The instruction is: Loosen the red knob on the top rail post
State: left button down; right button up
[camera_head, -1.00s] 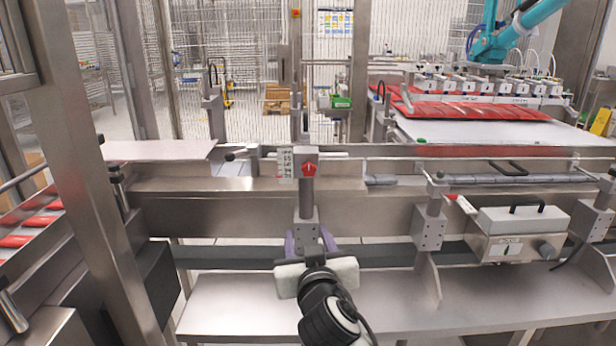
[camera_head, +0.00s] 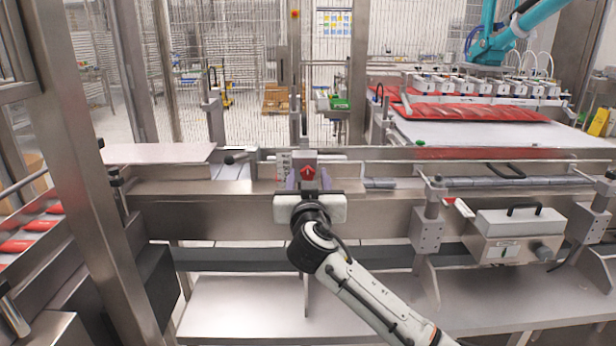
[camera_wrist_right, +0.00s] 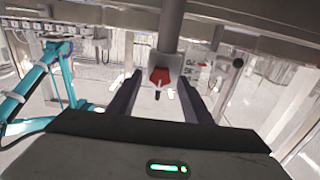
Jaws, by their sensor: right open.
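The red knob (camera_head: 307,173) sits on the head of the grey top rail post (camera_head: 305,156), beside a white scale label. My right gripper (camera_head: 306,182) is directly in front of and slightly below the knob in the head view, its purple-grey fingers pointing at the post. In the right wrist view the knob (camera_wrist_right: 160,76) shows between the two spread fingers of the gripper (camera_wrist_right: 160,84), with a gap on each side. The gripper is open and holds nothing. Its white body hides the lower part of the post. My left gripper is out of view.
A long steel rail (camera_head: 380,213) runs across behind my gripper. A second post with a clamp block (camera_head: 427,229) and a grey box with a black handle (camera_head: 517,232) stand to the right. A steel shelf (camera_head: 240,308) lies below.

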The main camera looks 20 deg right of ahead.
jog(key=shift+w, duration=0.1)
jog(key=c, duration=1.1)
jog(key=shift+o, duration=0.2)
